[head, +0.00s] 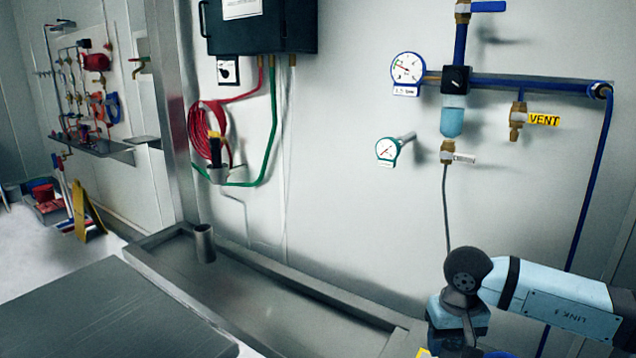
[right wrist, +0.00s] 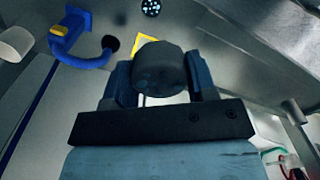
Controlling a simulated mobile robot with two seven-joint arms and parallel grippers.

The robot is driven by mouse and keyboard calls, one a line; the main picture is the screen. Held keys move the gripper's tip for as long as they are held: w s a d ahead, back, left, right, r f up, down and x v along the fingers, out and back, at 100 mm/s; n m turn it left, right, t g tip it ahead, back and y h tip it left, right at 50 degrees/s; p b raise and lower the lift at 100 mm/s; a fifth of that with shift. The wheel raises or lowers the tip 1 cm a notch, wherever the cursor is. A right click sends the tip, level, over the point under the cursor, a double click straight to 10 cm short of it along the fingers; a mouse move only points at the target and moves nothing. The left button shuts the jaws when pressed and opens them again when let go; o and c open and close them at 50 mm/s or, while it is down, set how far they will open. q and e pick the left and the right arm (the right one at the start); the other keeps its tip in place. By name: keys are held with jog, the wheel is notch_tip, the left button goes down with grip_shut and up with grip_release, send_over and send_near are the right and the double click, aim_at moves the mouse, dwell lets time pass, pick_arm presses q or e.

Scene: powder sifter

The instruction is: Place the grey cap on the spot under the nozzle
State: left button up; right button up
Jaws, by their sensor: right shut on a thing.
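My right gripper (right wrist: 160,78) is shut on the dark grey cap (right wrist: 158,66), which sits between its two blue fingers in the right wrist view. A yellow-edged marking (right wrist: 145,40) shows just beyond the cap and is partly hidden by it; I take it to be the spot. I cannot tell whether the cap touches the surface. A round dotted fitting (right wrist: 151,8) shows at the top edge; I cannot tell if it is the nozzle. In the head view my right arm comes in at the lower right, and the cap cannot be made out. My left gripper is out of view.
A blue fitting (right wrist: 75,42) stands left of the cap. In the head view, a metal tray (head: 375,312) runs along the wall, with a grey cup (head: 204,246) in it. Blue pipes (head: 540,88) and gauges (head: 407,68) are on the wall. The dark tabletop (head: 110,310) is bare.

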pick_arm(q)
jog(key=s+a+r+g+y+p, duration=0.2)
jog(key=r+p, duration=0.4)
jog(key=p, duration=1.1)
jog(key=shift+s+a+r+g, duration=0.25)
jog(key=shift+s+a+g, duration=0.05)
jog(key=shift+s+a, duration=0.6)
